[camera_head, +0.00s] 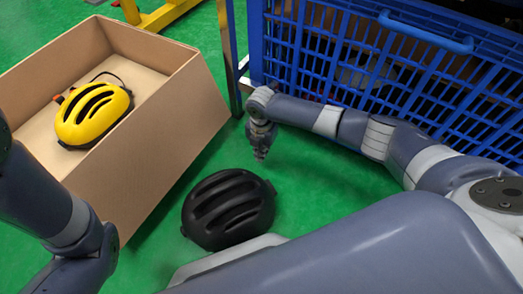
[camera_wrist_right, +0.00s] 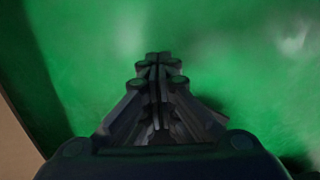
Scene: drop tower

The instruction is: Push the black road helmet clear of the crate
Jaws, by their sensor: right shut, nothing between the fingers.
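The black road helmet (camera_head: 229,208) sits on the green floor in the head view, to the right of the cardboard crate (camera_head: 150,150), with a narrow strip of floor between them. My right gripper (camera_head: 260,155) points down at the floor, behind the helmet in the picture and apart from it. In the right wrist view my right gripper (camera_wrist_right: 158,58) is shut and empty over bare green floor. My left arm comes in at the lower left, but its gripper is out of the picture.
A yellow helmet (camera_head: 93,114) lies inside the crate. A blue slatted bin (camera_head: 340,50) stands at the back right, close behind my right arm. Green floor (camera_head: 320,185) is free right of the black helmet.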

